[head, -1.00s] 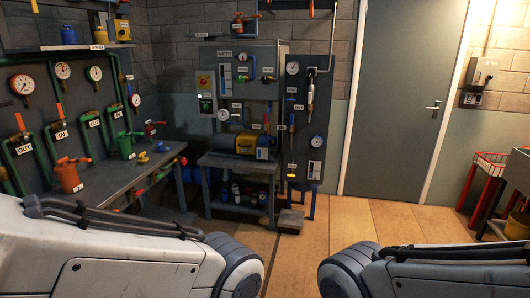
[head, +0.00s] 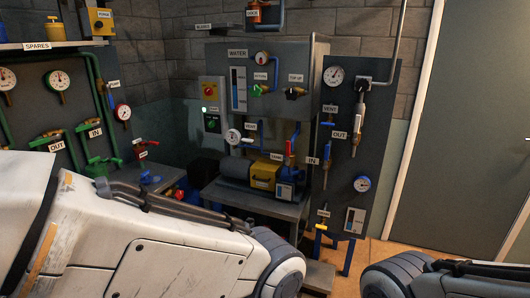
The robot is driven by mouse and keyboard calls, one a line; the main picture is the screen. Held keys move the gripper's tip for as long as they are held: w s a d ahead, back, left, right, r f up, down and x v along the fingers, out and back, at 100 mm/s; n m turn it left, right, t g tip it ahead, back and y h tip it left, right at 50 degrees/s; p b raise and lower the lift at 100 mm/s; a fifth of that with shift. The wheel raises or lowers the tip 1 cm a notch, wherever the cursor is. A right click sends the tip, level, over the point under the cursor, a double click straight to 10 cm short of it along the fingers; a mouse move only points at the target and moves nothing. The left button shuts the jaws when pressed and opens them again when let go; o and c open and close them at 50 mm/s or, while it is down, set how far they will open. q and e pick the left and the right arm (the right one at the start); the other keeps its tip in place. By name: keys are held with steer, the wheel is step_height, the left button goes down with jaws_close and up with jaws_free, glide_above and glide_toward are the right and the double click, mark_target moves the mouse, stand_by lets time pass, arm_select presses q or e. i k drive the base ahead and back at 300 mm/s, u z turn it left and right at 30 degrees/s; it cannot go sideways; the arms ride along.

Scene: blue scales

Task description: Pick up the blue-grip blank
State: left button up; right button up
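I cannot pick out a blue-grip blank with certainty. A small label that seems to read BLANKS (head: 203,27) is on the back wall, by a narrow dark ledge; no blue-gripped piece shows clearly there. Neither gripper is in the picture.
The water panel (head: 225,60) stands over a grey bench (head: 275,207) with a yellow pump unit (head: 265,172). The gauge panel (head: 385,75) is to its right. A spares shelf (head: 75,43) is at upper left. A grey door (head: 470,140) is at right, with open floor before it.

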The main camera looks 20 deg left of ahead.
mark_target(147, 180)
steer(key=u, duration=0.4)
steer(key=i, duration=1.6)
steer(key=u, duration=1.5)
steer(key=i, duration=1.25)
steer(key=u, duration=0.7)
